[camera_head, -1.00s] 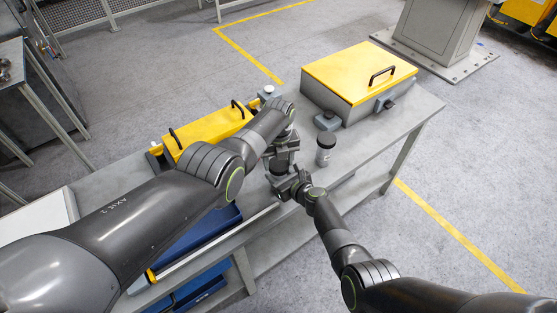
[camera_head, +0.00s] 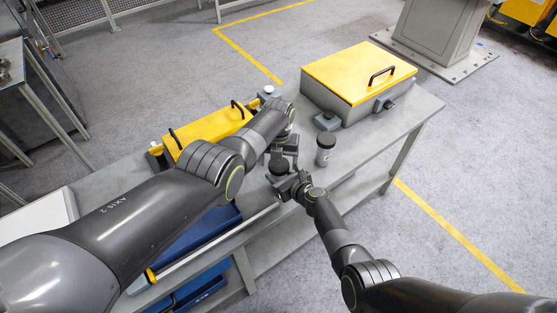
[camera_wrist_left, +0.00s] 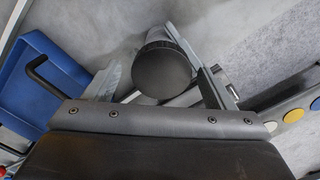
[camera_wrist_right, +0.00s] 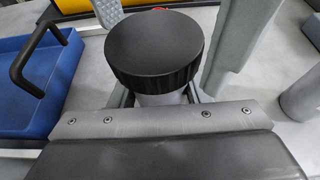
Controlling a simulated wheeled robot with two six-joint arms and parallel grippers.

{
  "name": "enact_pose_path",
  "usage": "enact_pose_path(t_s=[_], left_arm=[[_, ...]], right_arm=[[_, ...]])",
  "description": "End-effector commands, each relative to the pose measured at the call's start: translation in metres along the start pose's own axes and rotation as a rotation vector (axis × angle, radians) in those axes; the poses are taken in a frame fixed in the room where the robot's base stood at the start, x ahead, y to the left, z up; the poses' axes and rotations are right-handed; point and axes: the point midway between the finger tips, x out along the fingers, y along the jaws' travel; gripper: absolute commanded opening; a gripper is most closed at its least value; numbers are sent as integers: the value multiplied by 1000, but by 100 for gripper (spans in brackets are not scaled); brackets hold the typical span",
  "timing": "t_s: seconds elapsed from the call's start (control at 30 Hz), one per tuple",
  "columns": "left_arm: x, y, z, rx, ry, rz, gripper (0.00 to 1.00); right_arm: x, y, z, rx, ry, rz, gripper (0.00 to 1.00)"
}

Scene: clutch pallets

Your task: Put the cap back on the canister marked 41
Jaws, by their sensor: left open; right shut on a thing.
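A grey canister with a black ribbed cap (camera_wrist_right: 155,50) stands upright in the right wrist view, and the cap sits on top of its body (camera_wrist_right: 162,98). My right gripper (camera_head: 280,182) is shut on this canister's body, below the cap. The cap also shows in the left wrist view (camera_wrist_left: 162,72) and the head view (camera_head: 279,167). My left gripper (camera_head: 284,153) is open just above the cap, with its fingers apart on either side. A second canister (camera_head: 324,152), grey with a dark top, stands upright to the right. I cannot read a number on either canister.
A yellow-lidded grey box (camera_head: 352,78) stands at the table's back right. A long yellow-topped case (camera_head: 207,130) lies left of the grippers. A blue bin (camera_head: 205,232) is at the front left. The table (camera_head: 400,115) is bare right of the second canister.

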Motion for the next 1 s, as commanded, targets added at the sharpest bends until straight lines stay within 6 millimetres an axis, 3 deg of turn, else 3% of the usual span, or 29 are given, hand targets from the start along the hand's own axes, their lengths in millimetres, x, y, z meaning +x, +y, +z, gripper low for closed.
enact_pose_path(t_s=[0.23, 0.6, 1.0], left_arm=[[-8, -2, 1, 1, -3, -4, 79], [-43, -1, 0, -1, -1, -2, 79], [-45, -1, 0, -12, 0, -1, 75]], right_arm=[[0, 1, 1, 0, -1, 2, 0], [0, 1, 1, 1, -1, 2, 0], [0, 1, 1, 0, -2, 2, 0]])
